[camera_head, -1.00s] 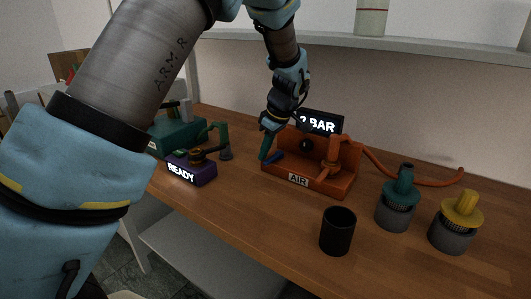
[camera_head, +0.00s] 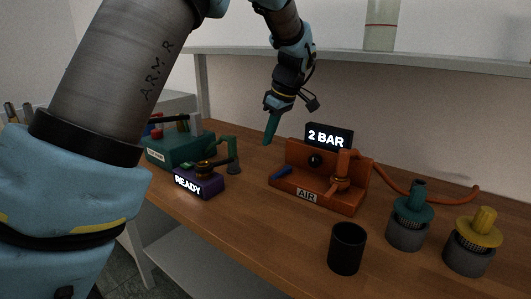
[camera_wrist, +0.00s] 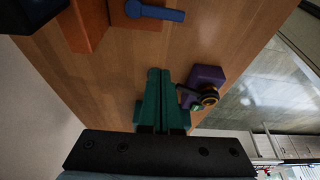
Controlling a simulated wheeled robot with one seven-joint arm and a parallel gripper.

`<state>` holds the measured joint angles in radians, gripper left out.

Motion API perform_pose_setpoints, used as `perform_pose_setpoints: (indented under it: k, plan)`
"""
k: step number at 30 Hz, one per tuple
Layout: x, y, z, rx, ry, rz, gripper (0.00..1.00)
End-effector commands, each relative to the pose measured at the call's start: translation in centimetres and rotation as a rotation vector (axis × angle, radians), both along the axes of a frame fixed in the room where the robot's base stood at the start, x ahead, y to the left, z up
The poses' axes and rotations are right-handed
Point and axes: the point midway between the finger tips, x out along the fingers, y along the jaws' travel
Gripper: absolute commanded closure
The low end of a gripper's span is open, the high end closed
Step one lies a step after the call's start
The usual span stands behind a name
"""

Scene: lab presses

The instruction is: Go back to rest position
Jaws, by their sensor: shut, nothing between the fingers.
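My gripper (camera_head: 270,128) hangs from my arm above the table, to the left of the orange air station. Its teal fingers are shut together with nothing between them, and they also show in the wrist view (camera_wrist: 159,103). The fingertips point down and touch nothing that I can see. The orange air station (camera_head: 318,205) has a blue lever (camera_head: 282,172) at its left, which also shows in the wrist view (camera_wrist: 162,13). Its display (camera_head: 328,137) reads "2 BAR".
The purple box reading "READY" (camera_head: 210,186) and a green unit (camera_head: 166,151) stand at the left. A black cup (camera_head: 347,249), a teal-topped canister (camera_head: 408,232) and a yellow-topped canister (camera_head: 468,258) stand at the right. A shelf (camera_head: 440,59) runs above the table.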

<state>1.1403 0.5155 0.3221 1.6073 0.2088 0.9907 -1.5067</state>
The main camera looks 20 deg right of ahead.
Motion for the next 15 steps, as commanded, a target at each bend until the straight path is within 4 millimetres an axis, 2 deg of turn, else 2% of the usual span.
perform_pose_setpoints:
  k: [7, 10, 13, 15]
  plan:
    - [-0.3, -0.1, 0.9, 0.002, 0.001, 0.001, 1.0]
    - [0.0, 0.8, 0.8, 0.0, 0.011, -0.004, 1.0]
    - [0.9, 3.8, 0.1, 0.001, 0.047, -0.032, 1.0]
    - [1.5, 7.2, -0.6, -0.004, 0.085, -0.072, 1.0]
